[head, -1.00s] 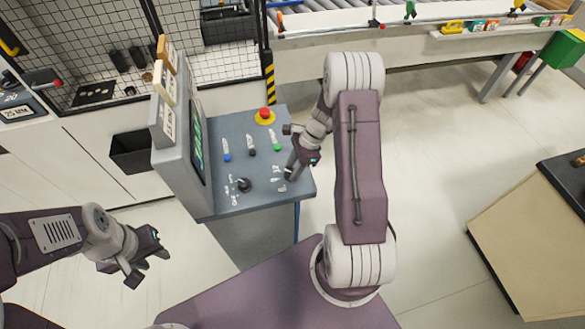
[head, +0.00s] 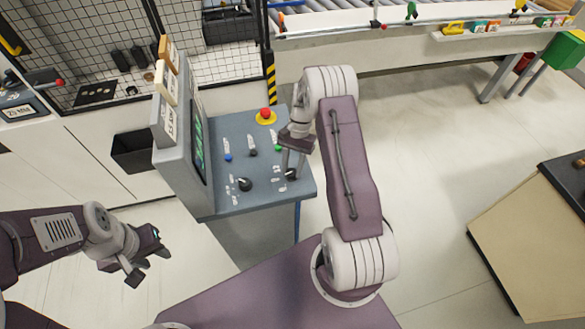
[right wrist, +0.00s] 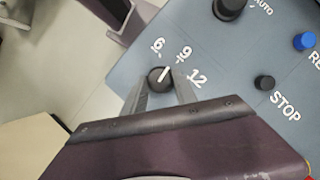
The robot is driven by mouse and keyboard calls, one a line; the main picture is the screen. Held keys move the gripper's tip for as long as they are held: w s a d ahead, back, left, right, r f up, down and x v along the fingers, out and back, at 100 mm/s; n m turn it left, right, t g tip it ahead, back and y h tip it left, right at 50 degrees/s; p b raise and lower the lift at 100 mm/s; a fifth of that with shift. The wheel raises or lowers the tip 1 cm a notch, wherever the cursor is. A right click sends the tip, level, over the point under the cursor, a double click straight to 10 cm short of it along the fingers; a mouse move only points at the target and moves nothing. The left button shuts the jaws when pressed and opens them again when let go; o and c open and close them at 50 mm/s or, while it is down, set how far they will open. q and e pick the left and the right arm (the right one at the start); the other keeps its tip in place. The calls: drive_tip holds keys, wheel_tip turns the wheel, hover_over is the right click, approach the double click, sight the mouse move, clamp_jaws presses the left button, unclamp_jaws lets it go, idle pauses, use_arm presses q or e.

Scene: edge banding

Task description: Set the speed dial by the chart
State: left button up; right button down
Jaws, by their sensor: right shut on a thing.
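The speed dial (right wrist: 160,80) is a small black knob with a white pointer, marked 6, 9 and 12, in the right wrist view. The pointer leans up and right, between the 6 and the 9. In the head view the dial (head: 291,174) is at the panel's near right. My right gripper (right wrist: 162,95) has a finger on each side of the dial and is shut on it; it also shows in the head view (head: 292,166). My left gripper (head: 149,262) is open and empty, left of the panel. I cannot read any chart here.
The grey control panel (head: 225,200) carries a black selector knob (head: 245,184), a blue button (head: 228,157), a black button (head: 252,152), a green button (head: 279,147) and a red stop button (head: 266,114). Its screen (head: 198,147) and several cards (head: 166,84) stand at the left.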

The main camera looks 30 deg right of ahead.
drive_tip(key=n, duration=0.2)
drive_tip(key=n+h, duration=0.1)
drive_tip(key=shift+w+r+n+g, duration=0.1)
drive_tip(key=shift+w+n+g, duration=0.2)
drive_tip(key=shift+g, duration=0.1)
drive_tip(key=shift+a+n+h+b, duration=0.15)
drive_tip(key=shift+n+h+b, duration=0.4)
drive_tip(key=shift+n, duration=1.15)
drive_tip(key=shift+g, duration=0.3)
drive_tip(key=c, duration=1)
unclamp_jaws()
drive_tip(key=shift+o, duration=0.2)
